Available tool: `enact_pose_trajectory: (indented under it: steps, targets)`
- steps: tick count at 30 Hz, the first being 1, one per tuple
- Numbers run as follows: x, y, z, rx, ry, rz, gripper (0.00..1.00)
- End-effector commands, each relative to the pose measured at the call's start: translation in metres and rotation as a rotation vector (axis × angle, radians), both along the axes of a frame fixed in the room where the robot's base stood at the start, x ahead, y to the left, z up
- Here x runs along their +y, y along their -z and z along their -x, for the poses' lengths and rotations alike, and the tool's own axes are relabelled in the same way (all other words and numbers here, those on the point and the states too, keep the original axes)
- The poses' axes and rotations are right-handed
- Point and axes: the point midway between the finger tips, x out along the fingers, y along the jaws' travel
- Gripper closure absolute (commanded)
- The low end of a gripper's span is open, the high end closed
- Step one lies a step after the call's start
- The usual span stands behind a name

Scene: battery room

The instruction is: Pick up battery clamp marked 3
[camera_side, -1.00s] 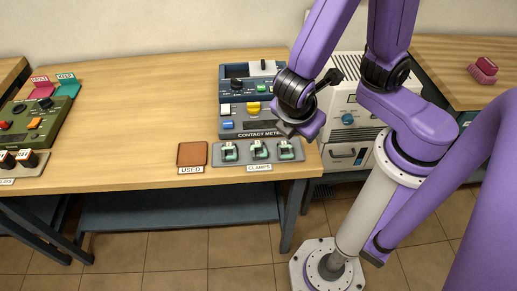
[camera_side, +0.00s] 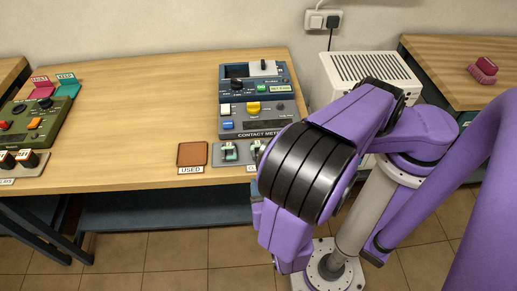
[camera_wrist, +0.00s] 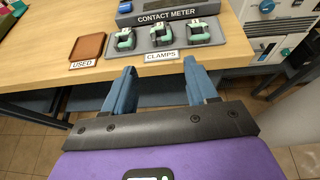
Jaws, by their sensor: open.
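Several green-and-dark battery clamps sit in a row on a grey tray labelled CLAMPS. In the wrist view I see a left clamp (camera_wrist: 125,40), a middle clamp (camera_wrist: 161,34) and a right clamp (camera_wrist: 198,32) on the tray (camera_wrist: 226,35). I cannot read a number on any of them. In the side view the left clamp (camera_side: 229,153) shows, and my arm hides the right part of the tray. My gripper (camera_wrist: 162,78) is open and empty, its two blue fingers pointing at the tray from in front of the table edge. The fingers are apart from the clamps.
A brown pad (camera_wrist: 88,47) labelled USED lies left of the tray. The contact meter (camera_side: 256,107) stands behind the clamps. A green panel (camera_side: 38,118) is at the far left. A white cabinet (camera_side: 362,72) stands right of the table. The table's middle is clear.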

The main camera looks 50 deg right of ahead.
Motion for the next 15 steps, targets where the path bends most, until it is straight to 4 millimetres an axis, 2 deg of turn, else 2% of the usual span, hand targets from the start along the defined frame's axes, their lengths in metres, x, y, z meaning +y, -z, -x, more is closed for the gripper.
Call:
enact_pose_trajectory:
  steps: [15]
  targets:
    - [-0.059,0.035,-0.063,0.003,0.007,0.003,0.43]
